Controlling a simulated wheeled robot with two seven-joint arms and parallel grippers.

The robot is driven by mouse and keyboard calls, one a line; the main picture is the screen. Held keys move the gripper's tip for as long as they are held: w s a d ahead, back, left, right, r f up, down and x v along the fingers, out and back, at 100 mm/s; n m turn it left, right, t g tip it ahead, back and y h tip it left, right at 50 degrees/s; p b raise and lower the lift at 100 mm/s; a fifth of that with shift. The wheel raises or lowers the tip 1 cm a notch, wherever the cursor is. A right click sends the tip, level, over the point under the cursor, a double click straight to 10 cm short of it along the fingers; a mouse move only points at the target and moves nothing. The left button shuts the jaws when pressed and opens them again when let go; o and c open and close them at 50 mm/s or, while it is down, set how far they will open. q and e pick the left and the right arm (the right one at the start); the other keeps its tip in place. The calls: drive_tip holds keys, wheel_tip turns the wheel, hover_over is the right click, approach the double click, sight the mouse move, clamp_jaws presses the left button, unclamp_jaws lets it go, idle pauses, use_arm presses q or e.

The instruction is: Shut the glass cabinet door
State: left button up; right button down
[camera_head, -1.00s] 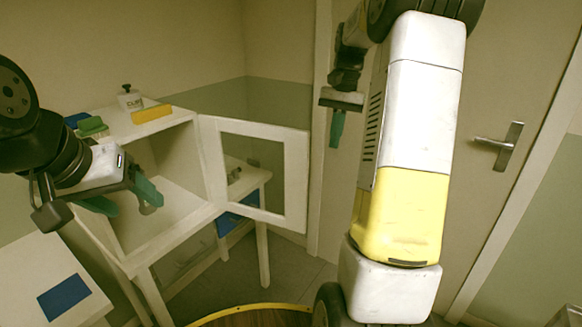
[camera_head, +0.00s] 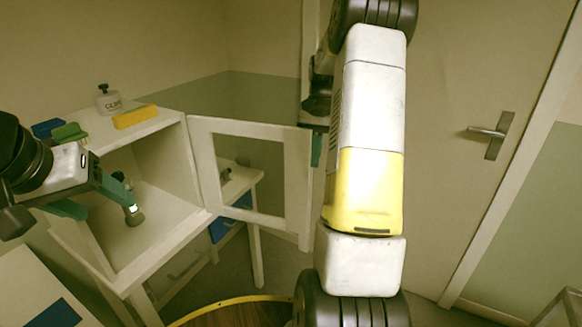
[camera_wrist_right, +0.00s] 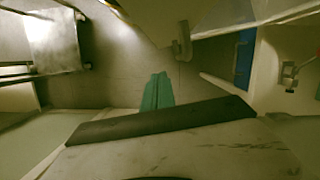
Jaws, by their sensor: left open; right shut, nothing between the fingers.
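The white-framed cabinet door (camera_head: 297,180) stands open, swung out to the right of the white cabinet (camera_head: 160,122). My right gripper (camera_head: 316,150) is shut and empty, just beside the door's free upper edge, partly hidden by my own arm. I cannot tell whether it touches the door. Its green fingers also show in the right wrist view (camera_wrist_right: 158,90). My left gripper (camera_head: 90,197) is open at the left of the cabinet's mouth.
On the cabinet top are a labelled bottle (camera_head: 109,102), a yellow block (camera_head: 135,116) and a green-topped brush (camera_head: 70,132). A small white table (camera_head: 250,178) stands behind the open door. A room door with a handle (camera_head: 490,133) is at the right.

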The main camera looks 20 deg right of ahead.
drive_tip(key=shift+s+a+f, duration=0.75)
drive_tip(key=shift+s, duration=0.2)
drive_tip(key=shift+s+a+f, duration=0.7)
drive_tip(key=shift+s, duration=0.2)
